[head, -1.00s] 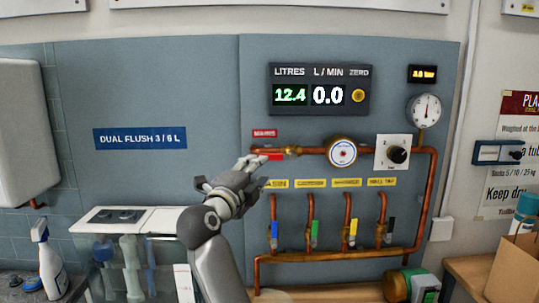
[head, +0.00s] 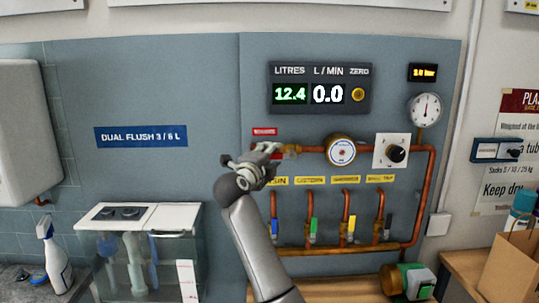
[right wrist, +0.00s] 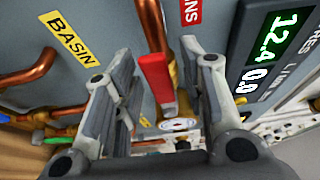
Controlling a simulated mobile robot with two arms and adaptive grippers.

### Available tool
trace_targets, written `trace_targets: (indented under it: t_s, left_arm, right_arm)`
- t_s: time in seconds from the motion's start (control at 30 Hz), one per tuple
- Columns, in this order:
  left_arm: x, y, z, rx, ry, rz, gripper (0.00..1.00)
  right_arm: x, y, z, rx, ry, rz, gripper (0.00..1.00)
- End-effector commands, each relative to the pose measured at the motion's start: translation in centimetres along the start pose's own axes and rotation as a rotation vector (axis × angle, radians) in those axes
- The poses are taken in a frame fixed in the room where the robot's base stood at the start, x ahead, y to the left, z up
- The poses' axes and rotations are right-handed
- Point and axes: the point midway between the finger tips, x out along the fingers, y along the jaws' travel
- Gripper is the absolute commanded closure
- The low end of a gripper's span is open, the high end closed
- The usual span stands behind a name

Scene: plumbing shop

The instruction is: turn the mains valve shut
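The mains valve has a red lever (right wrist: 157,78) on the copper pipe under a red label. In the right wrist view the lever stands between the two fingers of my right gripper (right wrist: 158,85), with a gap showing on each side. My right gripper (head: 272,153) is open at the left end of the upper pipe in the head view, where it hides most of the valve; a bit of red shows by its fingertips. My left gripper is in neither current view.
A round meter (head: 342,151), a black knob (head: 397,154) and a pressure gauge (head: 425,110) sit to the right. Several tap levers, such as the blue one (head: 275,234), hang below. The display (head: 319,88) reads 12.4 litres and 0.0 L/min. A cistern (head: 150,225) stands at lower left.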

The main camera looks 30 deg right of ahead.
Motion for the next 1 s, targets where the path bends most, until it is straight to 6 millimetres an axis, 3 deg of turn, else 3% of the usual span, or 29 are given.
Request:
trace_targets:
  t_s: [0.2, 0.5, 1.0]
  left_arm:
    - [0.02, -0.01, 0.00, 0.000, 0.000, 0.000, 1.00]
    - [0.01, -0.05, 0.01, -0.001, 0.000, -0.001, 1.00]
    - [-0.40, -0.16, 0.00, -0.002, 0.000, -0.002, 1.00]
  right_arm:
    - [0.04, 0.04, 0.00, 0.000, 0.000, 0.000, 0.62]
    - [0.01, 0.06, 0.01, 0.000, 0.000, 0.001, 0.99]
    - [0.09, 0.32, 0.15, -0.032, 0.000, -0.009, 1.00]
